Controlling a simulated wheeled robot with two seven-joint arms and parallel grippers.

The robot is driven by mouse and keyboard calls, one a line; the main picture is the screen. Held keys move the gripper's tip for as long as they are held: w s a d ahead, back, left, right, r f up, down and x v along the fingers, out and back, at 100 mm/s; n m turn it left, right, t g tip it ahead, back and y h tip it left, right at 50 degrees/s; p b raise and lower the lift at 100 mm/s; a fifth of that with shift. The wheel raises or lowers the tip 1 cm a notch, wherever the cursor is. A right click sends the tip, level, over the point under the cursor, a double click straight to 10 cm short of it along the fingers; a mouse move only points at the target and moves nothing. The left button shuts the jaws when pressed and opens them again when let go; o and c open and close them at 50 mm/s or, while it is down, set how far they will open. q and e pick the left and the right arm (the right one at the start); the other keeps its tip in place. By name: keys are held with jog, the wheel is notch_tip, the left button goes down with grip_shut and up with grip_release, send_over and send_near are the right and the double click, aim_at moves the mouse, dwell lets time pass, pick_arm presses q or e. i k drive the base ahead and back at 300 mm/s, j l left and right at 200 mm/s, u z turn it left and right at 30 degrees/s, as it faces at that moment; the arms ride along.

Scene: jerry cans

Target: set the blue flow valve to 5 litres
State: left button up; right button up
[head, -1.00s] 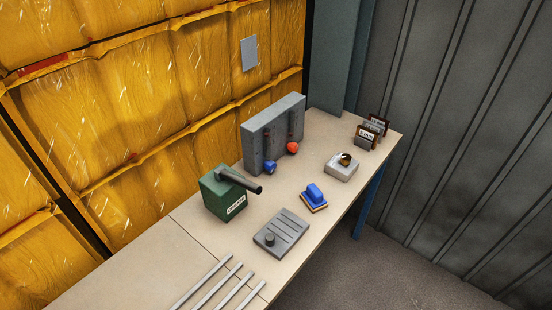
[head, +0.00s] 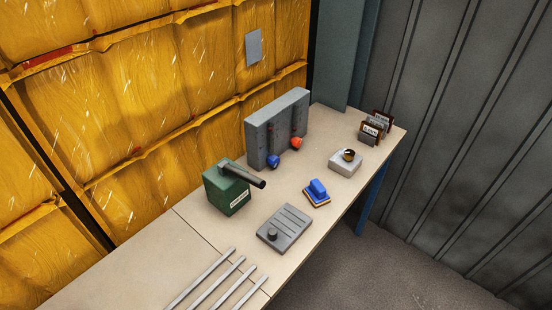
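The blue flow valve (head: 272,161) is a small blue knob low on the front of a grey upright block (head: 277,130) on the bench. A red knob (head: 296,143) sits to its right on the same block. Scale marks on the block are too small to read, so the blue valve's setting cannot be told. Neither of my grippers shows in the head view.

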aim_at(274, 161)
jog(key=l+u, duration=0.1)
jog(key=u, duration=0.3)
jog(key=l+u, duration=0.1)
jog(key=u, duration=0.3)
jog(key=l+u, duration=0.15)
jog(key=u, duration=0.2)
jog(key=l+u, duration=0.2)
jog(key=l, duration=0.2)
jog(key=k+l+u, duration=0.2)
jog(key=l, duration=0.15)
jog(key=l+u, duration=0.2)
jog(key=l, duration=0.15)
jog(key=k+l+u, duration=0.2)
jog(key=l, duration=0.15)
jog(key=k+l+u, duration=0.2)
jog(key=k+l, duration=0.2)
jog(key=l, duration=0.2)
jog(key=k+l, duration=0.2)
jog(key=l, duration=0.2)
jog(key=k+l+u, duration=0.1)
jog(key=l, duration=0.35)
jog(key=k+l, duration=0.55)
jog(key=l, duration=0.2)
jog(key=l+u, duration=0.05)
